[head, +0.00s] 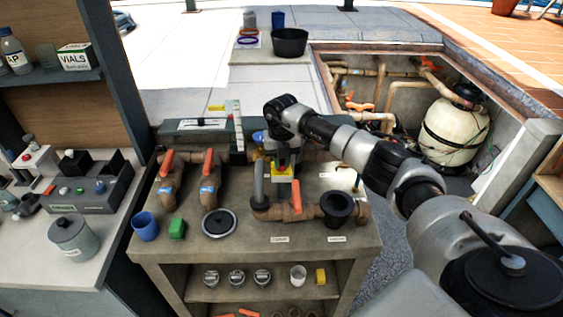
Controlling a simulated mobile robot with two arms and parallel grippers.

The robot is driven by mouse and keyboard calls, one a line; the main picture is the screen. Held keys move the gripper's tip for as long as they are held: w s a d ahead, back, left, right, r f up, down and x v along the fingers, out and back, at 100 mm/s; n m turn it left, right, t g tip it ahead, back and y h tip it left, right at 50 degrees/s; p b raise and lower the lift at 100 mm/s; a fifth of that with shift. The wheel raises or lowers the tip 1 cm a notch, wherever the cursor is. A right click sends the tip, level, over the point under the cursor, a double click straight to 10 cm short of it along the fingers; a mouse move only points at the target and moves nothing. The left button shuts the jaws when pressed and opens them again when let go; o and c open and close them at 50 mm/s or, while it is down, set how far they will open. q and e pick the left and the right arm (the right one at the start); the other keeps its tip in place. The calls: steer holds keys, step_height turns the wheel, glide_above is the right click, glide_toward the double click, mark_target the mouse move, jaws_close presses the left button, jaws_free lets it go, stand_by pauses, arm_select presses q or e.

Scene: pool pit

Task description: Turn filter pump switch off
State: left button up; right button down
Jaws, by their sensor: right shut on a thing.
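My right arm reaches in from the right, over the grey workbench (232,251). My right gripper (284,166) points down at the back middle of the bench, among the pipes. My left gripper is not in view.
Brown pipes with orange valve handles (208,162) stand left of the gripper; a pipe with a black cup (337,208) lies in front. A blue cup (145,226), green block (177,228) and round lid (219,222) sit front left. A filter tank (452,132) stands in the pit.

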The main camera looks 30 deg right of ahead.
mark_target(283, 161)
steer(key=n+b, duration=0.3)
steer(key=n, duration=0.1)
steer(key=shift+f, duration=0.15)
steer(key=n+b, duration=0.2)
steer(key=n, duration=0.1)
steer(key=shift+d+n, duration=0.15)
steer(key=shift+n, duration=0.25)
steer(key=n+b, duration=0.2)
steer(key=n, duration=0.2)
steer(key=shift+n, duration=0.3)
steer(key=n, duration=0.2)
steer(key=n+b, duration=0.1)
steer(key=n, duration=0.1)
steer(key=shift+w+r+b, duration=0.1)
steer(key=shift+r+b, duration=0.1)
steer(key=shift+b, duration=0.1)
steer(key=c, duration=1.1)
jaws_free()
step_height(283, 161, up, 11)
steer(key=shift+f+b, duration=0.1)
steer(key=shift+b, duration=1.05)
